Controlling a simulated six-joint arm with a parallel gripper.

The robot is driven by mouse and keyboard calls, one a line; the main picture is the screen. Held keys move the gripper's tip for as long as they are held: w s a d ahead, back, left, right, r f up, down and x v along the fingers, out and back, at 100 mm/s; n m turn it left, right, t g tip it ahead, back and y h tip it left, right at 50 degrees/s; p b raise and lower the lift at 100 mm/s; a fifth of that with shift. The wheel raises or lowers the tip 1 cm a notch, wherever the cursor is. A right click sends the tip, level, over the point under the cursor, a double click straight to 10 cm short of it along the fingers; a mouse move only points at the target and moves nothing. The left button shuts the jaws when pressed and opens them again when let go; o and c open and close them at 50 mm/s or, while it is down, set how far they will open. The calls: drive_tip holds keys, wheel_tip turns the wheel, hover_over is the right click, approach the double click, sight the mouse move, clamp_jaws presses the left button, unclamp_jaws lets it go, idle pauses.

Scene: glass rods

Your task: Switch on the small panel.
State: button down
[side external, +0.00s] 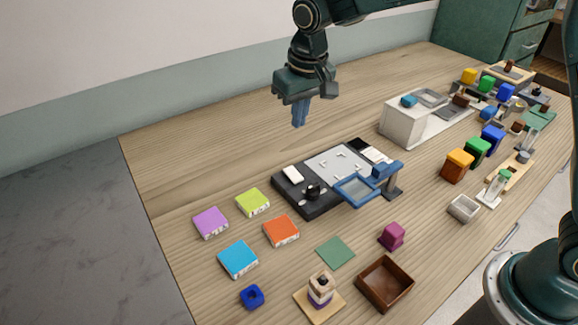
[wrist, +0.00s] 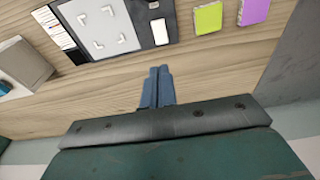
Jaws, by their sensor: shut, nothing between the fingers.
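The small panel looks to be the dark flat unit (side external: 323,207) in the middle of the table. It bears a light grey plate (side external: 330,164) with white corner marks, a white rectangular piece (side external: 293,174) that may be a switch, and a black knob (side external: 313,191). In the wrist view, the grey plate (wrist: 98,25) and the white piece (wrist: 160,31) show beyond my fingers. Whether the panel is lit, I cannot tell. My gripper (side external: 299,122) is shut and empty, pointing down above the table behind the panel, apart from it. Its blue fingers (wrist: 158,75) touch each other.
A blue-framed magnifier (side external: 357,188) overhangs the panel's right front. Purple (side external: 210,222), lime (side external: 253,202), orange (side external: 281,231) and cyan (side external: 238,259) boxes lie to the front left. A white block (side external: 402,125) stands behind right. The wood behind the panel is clear.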

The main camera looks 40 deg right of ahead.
sight(292, 170)
drive_tip(key=f, duration=0.4)
drive_tip(key=w+f, duration=0.1)
drive_tip(key=f, duration=0.4)
drive_tip(key=w+f, duration=0.1)
drive_tip(key=f, duration=0.3)
drive_tip(key=shift+f, duration=0.3)
drive_tip(key=shift+w+f, duration=0.15)
drive_tip(key=shift+f, duration=0.05)
drive_tip(key=shift+s, duration=0.25)
drive_tip(key=shift+s+r, duration=0.15)
drive_tip(key=shift+s, duration=0.35)
drive_tip(key=shift+r, duration=0.1)
idle(0.4)
